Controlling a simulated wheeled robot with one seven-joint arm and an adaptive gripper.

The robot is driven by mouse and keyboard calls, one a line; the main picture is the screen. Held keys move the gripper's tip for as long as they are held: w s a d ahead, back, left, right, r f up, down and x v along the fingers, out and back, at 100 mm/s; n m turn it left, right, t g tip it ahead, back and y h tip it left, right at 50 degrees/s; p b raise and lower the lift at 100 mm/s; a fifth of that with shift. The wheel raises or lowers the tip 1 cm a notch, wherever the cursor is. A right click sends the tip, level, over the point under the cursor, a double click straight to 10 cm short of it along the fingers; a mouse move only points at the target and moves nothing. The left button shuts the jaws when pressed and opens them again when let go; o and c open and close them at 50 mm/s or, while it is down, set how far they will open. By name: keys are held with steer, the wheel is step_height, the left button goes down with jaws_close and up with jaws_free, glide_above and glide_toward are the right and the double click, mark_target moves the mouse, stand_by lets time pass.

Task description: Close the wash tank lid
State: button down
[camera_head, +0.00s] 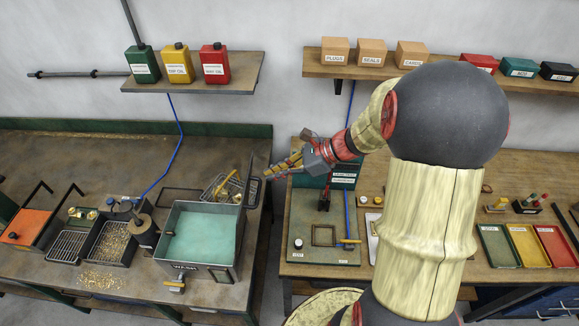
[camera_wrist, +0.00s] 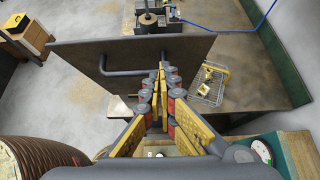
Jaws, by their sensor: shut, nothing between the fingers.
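The wash tank (camera_head: 163,243) is a grey open-topped box marked WASH, with pale green liquid, on the left bench. Its lid (camera_head: 251,193) stands raised along the tank's right side, seen nearly edge-on. In the wrist view the lid (camera_wrist: 85,68) is a broad dark plate with a bar handle (camera_wrist: 125,72) on the face towards me; it hides the tank. My gripper (camera_head: 268,174) is shut and empty at the lid's upper right. In the wrist view its fingertips (camera_wrist: 162,70) are close to the handle's right end; I cannot tell whether they touch.
A wire basket (camera_wrist: 208,88) with brass parts lies behind the tank, near the lid. A tray of brass chips (camera_head: 110,245) and an orange-topped box (camera_head: 28,226) are to the left. A gap separates the left bench from the right bench (camera_head: 290,268). Bottles stand on the shelf above.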

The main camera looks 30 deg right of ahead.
steer(key=shift+w+a+r+p, duration=0.15)
steer(key=shift+w+a+r, duration=0.05)
steer(key=shift+w+a, duration=0.4)
steer(key=shift+w+a+r+p, duration=0.2)
steer(key=shift+w+a, duration=0.2)
steer(key=shift+a, duration=0.3)
